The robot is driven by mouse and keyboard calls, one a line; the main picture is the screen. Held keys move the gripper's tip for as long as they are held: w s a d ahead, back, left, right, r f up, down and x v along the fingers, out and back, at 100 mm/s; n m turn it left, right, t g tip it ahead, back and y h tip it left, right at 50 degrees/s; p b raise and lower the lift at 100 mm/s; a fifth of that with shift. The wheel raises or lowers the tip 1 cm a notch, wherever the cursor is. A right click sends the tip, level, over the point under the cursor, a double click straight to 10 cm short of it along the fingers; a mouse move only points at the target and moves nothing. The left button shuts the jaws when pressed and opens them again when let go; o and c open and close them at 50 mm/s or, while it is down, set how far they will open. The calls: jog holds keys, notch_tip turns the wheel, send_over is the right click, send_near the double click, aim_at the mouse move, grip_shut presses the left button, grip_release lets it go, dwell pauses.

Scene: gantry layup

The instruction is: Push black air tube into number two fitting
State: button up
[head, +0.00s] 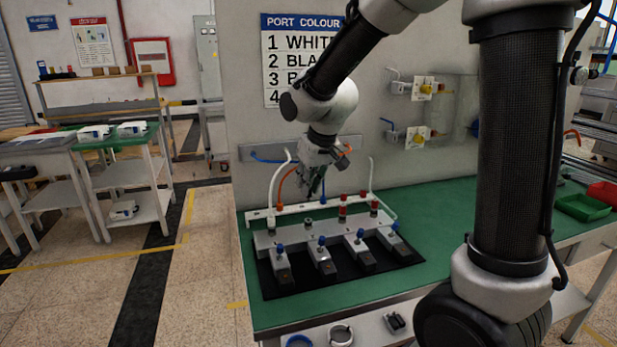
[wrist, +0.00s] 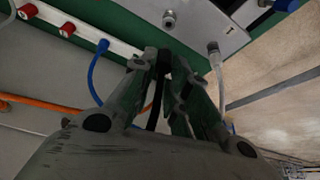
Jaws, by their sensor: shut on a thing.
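My gripper (head: 316,180) is shut on the black air tube (wrist: 154,106), which shows between its fingers in the wrist view. The grip is above the white rail and the grey fitting block (head: 290,236). The tube's tip is hard to make out against the dark fingers. A metal fitting (wrist: 169,17), second from the left in the head view (head: 308,224), stands bare on the block, apart from the fingers. The leftmost fitting (wrist: 213,48) holds a pale tube (head: 274,182). The chart (head: 300,60) reads 1 white, 2 black.
A blue tube (wrist: 93,72) rises from the white rail (head: 258,213) beside my gripper. An orange tube (wrist: 38,103) runs near it. Red caps (wrist: 67,29) stand farther along the rail. Blue-knobbed grey units (head: 318,256) line the block's front. Green bench (head: 450,215) is free to the right.

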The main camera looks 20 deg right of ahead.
aim_at(308, 197)
jog(key=shift+f, duration=2.1)
jog(key=shift+f, duration=1.3)
jog(key=o, duration=0.9)
jog(key=v, duration=1.2)
